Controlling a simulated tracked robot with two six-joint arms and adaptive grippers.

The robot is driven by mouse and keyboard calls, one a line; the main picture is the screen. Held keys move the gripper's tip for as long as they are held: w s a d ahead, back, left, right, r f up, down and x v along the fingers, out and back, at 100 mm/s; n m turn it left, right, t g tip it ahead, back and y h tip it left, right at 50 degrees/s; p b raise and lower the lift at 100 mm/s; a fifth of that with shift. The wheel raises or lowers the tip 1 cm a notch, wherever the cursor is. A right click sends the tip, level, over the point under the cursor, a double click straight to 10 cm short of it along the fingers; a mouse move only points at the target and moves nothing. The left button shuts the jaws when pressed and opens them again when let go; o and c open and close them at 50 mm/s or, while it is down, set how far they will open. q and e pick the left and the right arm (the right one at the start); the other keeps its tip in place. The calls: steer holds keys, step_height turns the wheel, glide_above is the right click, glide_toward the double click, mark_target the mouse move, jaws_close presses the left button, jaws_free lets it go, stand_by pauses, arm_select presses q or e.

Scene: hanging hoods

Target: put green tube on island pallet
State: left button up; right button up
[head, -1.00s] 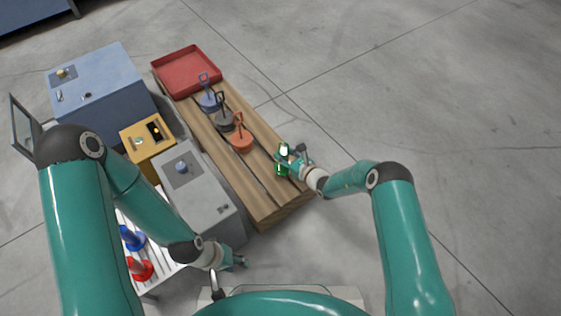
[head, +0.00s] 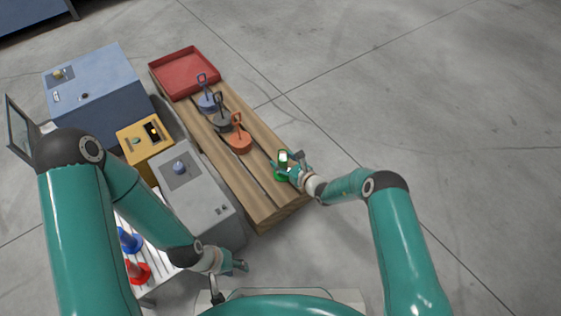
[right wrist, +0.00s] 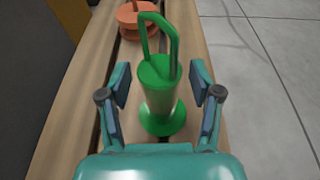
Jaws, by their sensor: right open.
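The green tube (head: 281,174) stands upright on the near end of the wooden pallet (head: 262,208). In the right wrist view the green tube (right wrist: 160,90) has a round base flange on a plank and a loop handle on top. My right gripper (head: 288,164) is at the tube. In the right wrist view my right gripper (right wrist: 160,82) is open, with one finger on each side of the tube and a gap to both. My left gripper (head: 238,266) is low, beside the grey cabinet's near end; its jaws are too small to read.
Orange (head: 239,143), dark grey (head: 221,122) and blue (head: 208,101) handled pieces stand along the pallet, with a red tray (head: 185,73) at its far end. Grey (head: 188,185), yellow (head: 144,138) and blue (head: 95,90) cabinets line its left. Open floor lies right.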

steer(key=shift+r, duration=0.1)
steer(key=shift+s+d+r+p, duration=0.1)
steer(key=shift+r+p, duration=0.05)
steer(key=shift+p, duration=0.15)
steer(key=p+v, duration=0.5)
steer(key=v, duration=0.5)
steer(key=s+a+n+g+y, duration=0.1)
steer(key=s+a+n+g, duration=0.2)
steer(key=s+n+g, duration=1.45)
steer(key=s+d+r+n+t+h, duration=0.1)
steer(key=s+d+t+h, duration=0.15)
steer(key=s, duration=0.45)
steer(key=s+d+n+t+h, duration=0.1)
steer(key=s+d+h, duration=0.1)
steer(key=s+d, duration=0.35)
steer(key=r+n+t, duration=0.1)
steer(key=n, duration=0.1)
steer(key=r+n+t+h, duration=0.1)
steer(key=r+n, duration=0.1)
steer(key=r+n+t, duration=0.1)
steer(key=n, duration=0.2)
steer(key=shift+a+r, duration=0.25)
